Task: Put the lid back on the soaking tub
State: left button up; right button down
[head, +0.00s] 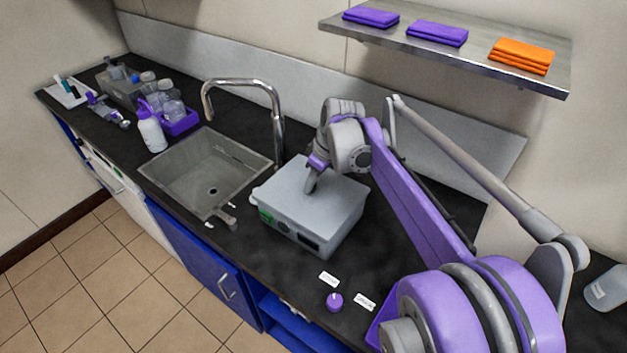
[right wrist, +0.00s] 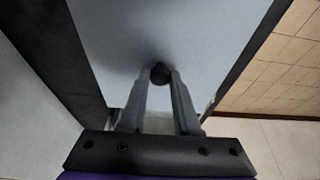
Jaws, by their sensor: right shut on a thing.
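The soaking tub (head: 296,237) is a grey box on the dark counter, right of the sink. Its lid (head: 289,191) is a flat light grey panel lying over the tub's top; whether it is fully seated I cannot tell. In the right wrist view the lid (right wrist: 165,35) fills the middle, with a dark round knob (right wrist: 160,73) on it. My right gripper (head: 311,186) points down at the lid from above. In the wrist view its two fingers (right wrist: 160,80) are shut on the knob. My left gripper is not in view.
A sink (head: 190,178) with a tall curved tap (head: 277,115) is left of the tub. A white bottle (head: 151,130) and a purple tray (head: 182,124) stand beyond. A purple knob (head: 334,301) and labels lie in front. A shelf (head: 470,62) with folded cloths hangs above.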

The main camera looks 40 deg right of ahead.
dwell(0.4)
jog(key=shift+c, duration=0.4)
grip_release()
jog(key=shift+f, duration=0.1)
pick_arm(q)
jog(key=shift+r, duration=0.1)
pick_arm(e)
jog(key=shift+r+p, duration=2.2)
jog(key=shift+r, duration=1.4)
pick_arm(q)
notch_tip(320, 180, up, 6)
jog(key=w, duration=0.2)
pick_arm(e)
grip_shut()
